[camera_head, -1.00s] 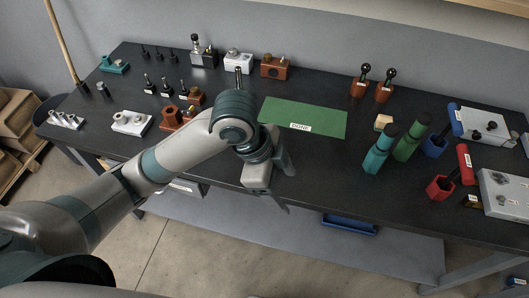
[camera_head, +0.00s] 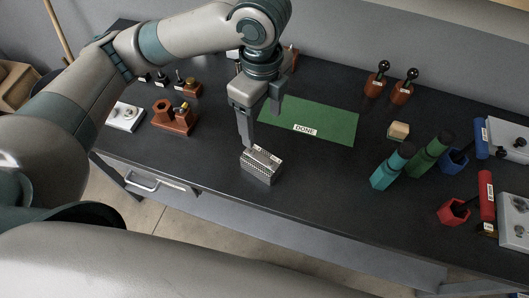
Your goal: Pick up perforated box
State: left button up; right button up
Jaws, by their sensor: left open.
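The perforated box (camera_head: 260,166) is a small silvery block with a dotted side and a pale label on top. It sits on the dark table near its front edge. My left gripper (camera_head: 258,132) points down just above and behind the box. Its fingers are open, with nothing visible between them. One finger comes close to the box's back left side; I cannot tell whether it touches. My right gripper is not in view.
A green mat (camera_head: 325,122) marked DONE lies right of the gripper. The front middle is clear.

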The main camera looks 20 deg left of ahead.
aim_at(261, 158)
pick_arm(q)
jog(key=shift+s, duration=0.15)
notch_tip(261, 158, down, 12)
jog(key=shift+f+p, duration=0.1)
jog(key=shift+p, duration=1.05)
jog(key=shift+a+f+p, duration=0.1)
jog(key=shift+f+p, duration=0.35)
jog(key=shift+f, duration=0.1)
notch_tip(261, 158, down, 3)
jog(key=shift+a+f+p, duration=0.1)
jog(key=shift+p, duration=0.5)
jog(key=shift+f, duration=0.45)
